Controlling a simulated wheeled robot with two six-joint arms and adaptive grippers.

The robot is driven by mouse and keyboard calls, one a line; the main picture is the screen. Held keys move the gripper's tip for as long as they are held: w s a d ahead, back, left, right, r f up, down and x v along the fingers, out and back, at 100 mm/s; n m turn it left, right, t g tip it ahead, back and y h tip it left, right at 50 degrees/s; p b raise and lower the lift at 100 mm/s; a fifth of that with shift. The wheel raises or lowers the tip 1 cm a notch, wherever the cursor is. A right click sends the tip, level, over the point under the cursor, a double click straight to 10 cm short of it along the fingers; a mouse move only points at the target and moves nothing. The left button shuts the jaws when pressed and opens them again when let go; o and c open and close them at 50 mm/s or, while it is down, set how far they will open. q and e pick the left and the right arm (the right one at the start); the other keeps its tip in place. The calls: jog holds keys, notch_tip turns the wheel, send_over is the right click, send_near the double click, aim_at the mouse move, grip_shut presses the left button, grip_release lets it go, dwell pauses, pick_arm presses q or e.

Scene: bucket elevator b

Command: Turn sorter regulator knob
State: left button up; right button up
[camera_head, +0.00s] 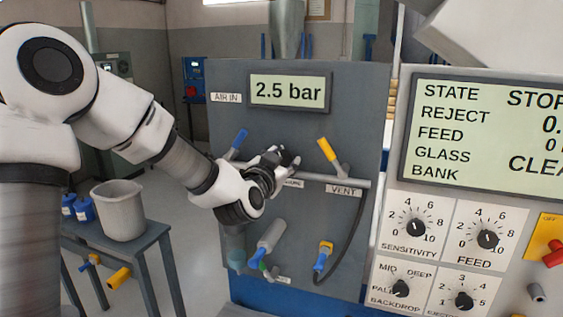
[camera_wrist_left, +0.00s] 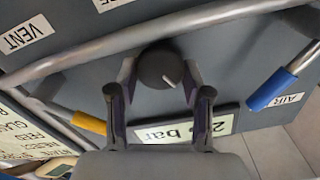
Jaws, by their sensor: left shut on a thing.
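The regulator knob (camera_wrist_left: 157,68) is a dark round knob with a white pointer mark, on the grey panel (camera_head: 352,100). My left gripper (camera_head: 280,160) reaches the panel below the pressure display (camera_head: 290,92), which reads 2.5 bar. In the left wrist view the gripper's two fingers (camera_wrist_left: 159,84) are shut on the knob, one on each side. In the head view the gripper and wrist hide the knob. My right gripper is in neither view.
A blue-handled valve (camera_head: 238,142) and a yellow-handled valve (camera_head: 327,150) flank the gripper. A horizontal pipe (camera_head: 345,182) runs close by it. More handles sit lower on the panel. A control console (camera_head: 447,205) with several dials stands right; a bench with a grey bucket (camera_head: 118,212) stands left.

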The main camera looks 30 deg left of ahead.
pick_arm(q)
jog(key=m, duration=0.5)
jog(key=shift+d+f+m, duration=0.15)
jog(key=shift+m, duration=0.15)
jog(key=m, duration=0.5)
jog(key=shift+m, duration=0.3)
jog(key=o, duration=1.1)
jog(key=shift+w, duration=0.1)
jog(key=shift+f, duration=0.1)
